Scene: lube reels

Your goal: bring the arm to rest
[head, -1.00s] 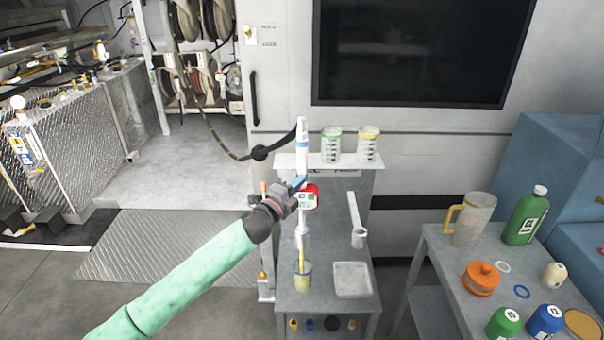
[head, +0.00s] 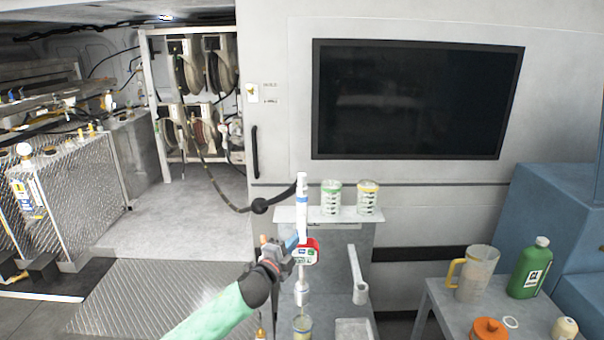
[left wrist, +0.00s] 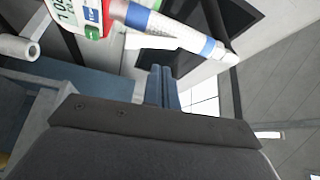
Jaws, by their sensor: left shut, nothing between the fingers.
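My left gripper (head: 286,251) is at the end of the green-sleeved left arm, just left of the upright dispensing handle. It is shut, with nothing seen between its fingers. The handle has a white and blue tube (head: 302,200) on top and a red and white meter (head: 305,252) below. In the left wrist view the meter (left wrist: 88,14) and the tube (left wrist: 172,30) are at the top. The dark gripper body (left wrist: 150,150) fills the bottom there. Whether the gripper touches the handle cannot be told. My right gripper is not in view.
A shelf (head: 345,214) carries a green-banded jar (head: 331,198) and a yellow-banded jar (head: 368,198). A white wrench-like tool (head: 357,275) stands right of the handle. At right, a table holds a pitcher (head: 477,273) and a green bottle (head: 530,267). Hose reels (head: 205,65) are behind.

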